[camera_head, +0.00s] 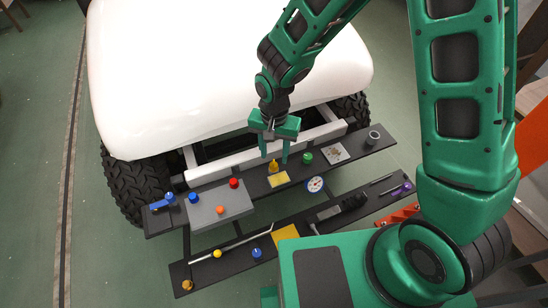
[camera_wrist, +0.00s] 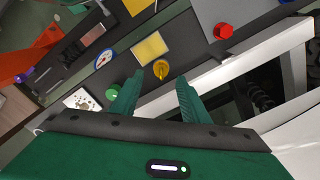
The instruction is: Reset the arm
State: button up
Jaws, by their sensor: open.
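My gripper (camera_head: 274,158) hangs from the arm over the upper dark shelf (camera_head: 360,147) at the front of the white cart (camera_head: 220,70). Its two green fingers point down and stand apart, with nothing gripped. A yellow knob (camera_head: 273,165) stands on the shelf. In the wrist view, the knob (camera_wrist: 161,69) appears just beyond the gap between the fingertips (camera_wrist: 158,80), and no finger visibly touches it. A yellow square (camera_head: 278,179) lies in front of the knob. How high the tips are above the shelf is hard to tell.
A green knob (camera_head: 307,158) stands right of the fingers. A red knob (camera_head: 233,183) is on a grey block (camera_head: 235,204) to the left. A white bar (camera_head: 323,132) runs behind the fingers. The lower shelf (camera_head: 285,223) holds several small parts. A round gauge (camera_head: 315,185) is near.

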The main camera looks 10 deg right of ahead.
notch_tip(320, 180, up, 6)
jog(key=s+d+r+m+h, duration=0.1)
jog(key=d+r, duration=0.5)
jog(key=d, duration=0.5)
jog(key=s+d+r, duration=0.1)
jog(key=d+r, duration=0.4)
jog(key=d, duration=0.6)
jog(key=s+d+r, duration=0.3)
jog(key=s+d, duration=0.3)
jog(key=s, duration=0.3)
jog(key=s+d+r+y, duration=0.1)
jog(key=s+d+r, duration=0.2)
jog(key=s+d, duration=0.4)
jog(key=shift+s+m, duration=0.4)
jog(key=shift+s, duration=0.8)
